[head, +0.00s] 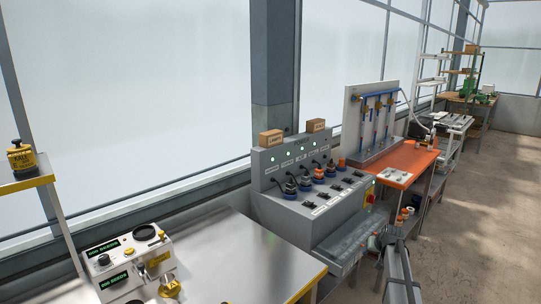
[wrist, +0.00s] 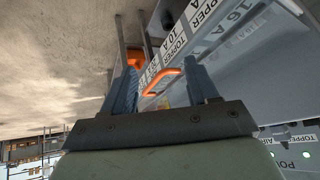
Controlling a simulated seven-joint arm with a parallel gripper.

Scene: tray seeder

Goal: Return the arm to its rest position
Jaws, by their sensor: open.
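My gripper (wrist: 166,82) shows in the wrist view with its two blue-grey fingers spread apart. Nothing is clearly held between them. An orange U-shaped handle (wrist: 163,84) appears in the gap between the fingers; I cannot tell how far beyond them it is. A grey arm part, which looks like mine, stands at the lower right of the head view, just right of the grey control console (head: 320,228). My fingertips cannot be made out clearly there.
White labels reading "TOPPER" (wrist: 208,18) are close in the wrist view. In the head view, an orange-topped bench (head: 408,160) stands behind the console. A metal table (head: 235,255) with a small instrument (head: 130,262) is at left. Open floor (head: 490,220) lies at right.

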